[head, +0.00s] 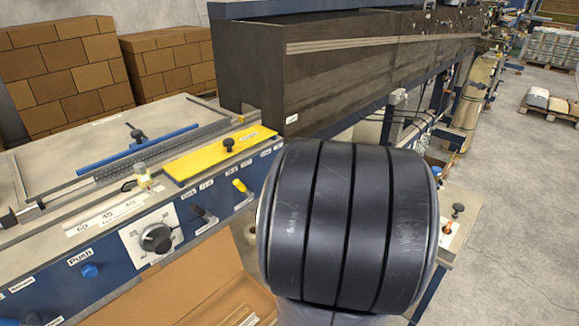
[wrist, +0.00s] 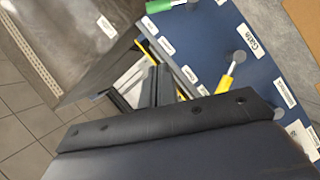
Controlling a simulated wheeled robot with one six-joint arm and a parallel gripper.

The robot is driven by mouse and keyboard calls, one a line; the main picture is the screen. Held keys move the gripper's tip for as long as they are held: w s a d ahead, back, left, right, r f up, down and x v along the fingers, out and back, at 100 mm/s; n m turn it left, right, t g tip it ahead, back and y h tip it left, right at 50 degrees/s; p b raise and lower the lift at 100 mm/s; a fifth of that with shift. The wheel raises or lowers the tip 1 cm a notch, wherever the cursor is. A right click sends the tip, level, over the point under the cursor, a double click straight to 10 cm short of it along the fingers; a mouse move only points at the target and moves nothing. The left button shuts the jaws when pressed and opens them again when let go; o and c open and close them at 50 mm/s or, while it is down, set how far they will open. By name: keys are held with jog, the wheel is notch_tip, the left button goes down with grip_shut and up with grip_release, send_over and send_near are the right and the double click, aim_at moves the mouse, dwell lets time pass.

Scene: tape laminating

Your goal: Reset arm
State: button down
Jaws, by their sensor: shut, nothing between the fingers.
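My gripper (wrist: 152,88) shows in the wrist view as two dark fingers close together, beyond the dark body along the bottom edge. It is shut, with nothing seen held between the fingers. The fingers are beside the machine's blue panel (wrist: 205,45), apart from the yellow-handled lever (wrist: 230,70) to their right; whether they touch anything cannot be told. In the head view a large black ribbed section of my arm fills the lower middle and hides the gripper and part of the machine.
The head view shows the laminating machine's yellow plate (head: 220,152), black dial (head: 156,238), blue push button (head: 90,270) and yellow-handled lever (head: 241,187). A tall dark housing (head: 300,75) stands behind. An open cardboard box (head: 190,290) lies below.

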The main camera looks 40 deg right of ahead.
dwell(0.4)
jog(key=f+x, duration=0.1)
jog(key=x, duration=0.8)
jog(key=shift+a+f+n+t+h+b, duration=0.2)
jog(key=shift+a+f+n+t+b, duration=0.4)
jog(key=shift+n+b, duration=0.95)
jog(key=shift+a+f+n+t+h+b, duration=0.25)
jog(key=shift+f+n+t+b, duration=0.75)
jog(key=shift+n, duration=0.8)
jog(key=shift+a+f+n+t+h+b, duration=0.15)
jog(key=shift+a+f+n+t+b, duration=0.55)
jog(key=shift+n+b, duration=1)
jog(key=shift+d+f, duration=0.15)
jog(key=shift+d, duration=0.05)
